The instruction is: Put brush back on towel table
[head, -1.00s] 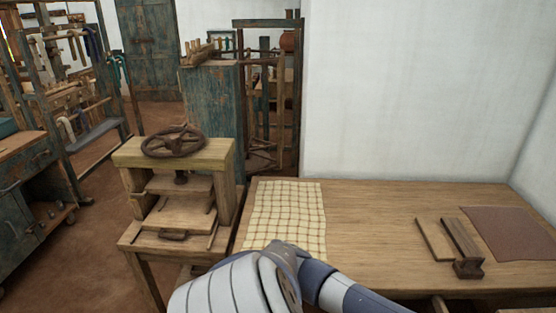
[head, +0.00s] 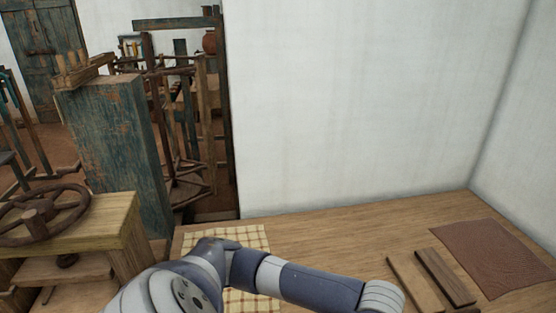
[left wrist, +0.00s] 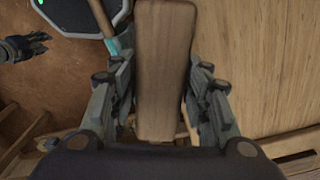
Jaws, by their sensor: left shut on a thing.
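My left gripper (left wrist: 160,62) is shut on a long wooden block, the brush (left wrist: 164,90), held between its two fingers in the left wrist view. No bristles show. In the head view my left arm crosses the bottom of the picture over the table, and its gripper is out of the frame. The wooden table (head: 330,232) has a cream checked towel (head: 252,238) at its left end, partly hidden by my arm. In the left wrist view a dark gripper, seemingly my right one (left wrist: 28,46), is at the left edge, too small to read.
Two wooden pieces, a flat board (head: 412,280) and a darker block (head: 446,277), lie on the table's right side by a brown mat (head: 492,258). A press with a handwheel (head: 42,215) stands left. White walls close off the back and right.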

